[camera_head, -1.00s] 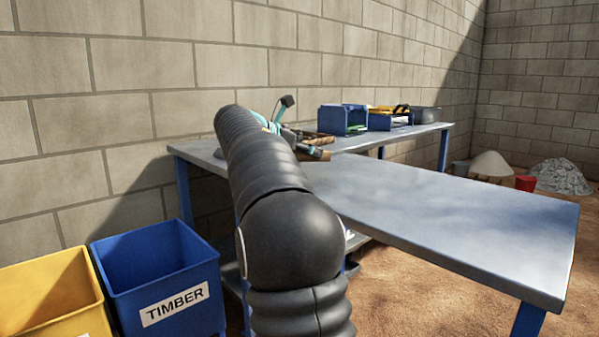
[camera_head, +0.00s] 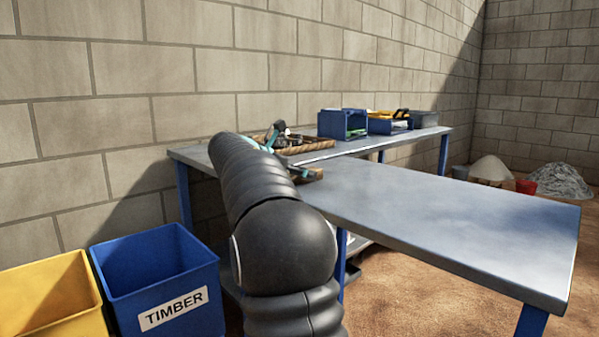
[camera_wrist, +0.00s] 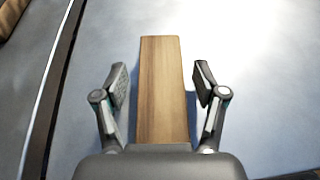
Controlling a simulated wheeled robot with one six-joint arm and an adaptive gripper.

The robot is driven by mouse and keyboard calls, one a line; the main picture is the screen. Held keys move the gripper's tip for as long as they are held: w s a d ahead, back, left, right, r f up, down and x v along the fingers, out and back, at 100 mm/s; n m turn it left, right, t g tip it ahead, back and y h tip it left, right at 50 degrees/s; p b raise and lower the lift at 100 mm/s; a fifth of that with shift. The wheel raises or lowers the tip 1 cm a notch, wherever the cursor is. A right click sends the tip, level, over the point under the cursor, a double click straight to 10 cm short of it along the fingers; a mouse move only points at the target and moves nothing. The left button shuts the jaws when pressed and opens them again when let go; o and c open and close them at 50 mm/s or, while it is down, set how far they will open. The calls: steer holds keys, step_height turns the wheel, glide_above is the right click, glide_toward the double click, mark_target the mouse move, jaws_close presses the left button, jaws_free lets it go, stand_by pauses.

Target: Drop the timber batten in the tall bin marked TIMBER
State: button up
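The timber batten (camera_wrist: 162,90) is a plain brown strip. In the wrist view it lies lengthwise between the two fingers of my gripper (camera_wrist: 162,88). The fingers are open, with a narrow gap on each side of the batten. In the head view my arm hides most of my gripper, and a small brown end, apparently the batten (camera_head: 314,174), shows beside it over the bench. The tall blue bin marked TIMBER (camera_head: 173,308) stands on the left, in front of the bench. Its visible inside looks empty.
A yellow bin (camera_head: 50,300) stands left of the blue one. The grey bench (camera_head: 460,225) has a wide clear top on the right. A brown-rimmed tray (camera_head: 310,147) with items, and blue open boxes (camera_head: 343,124), stand at the back along the block wall.

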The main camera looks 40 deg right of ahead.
steer(key=shift+f+b, duration=0.1)
steer(key=shift+b, duration=0.2)
steer(key=shift+f+b, duration=0.2)
steer(key=shift+b, duration=0.25)
steer(key=p+v, duration=0.3)
steer(key=v, duration=1.1)
steer(key=shift+s+r, duration=0.2)
steer(key=shift+d, duration=0.1)
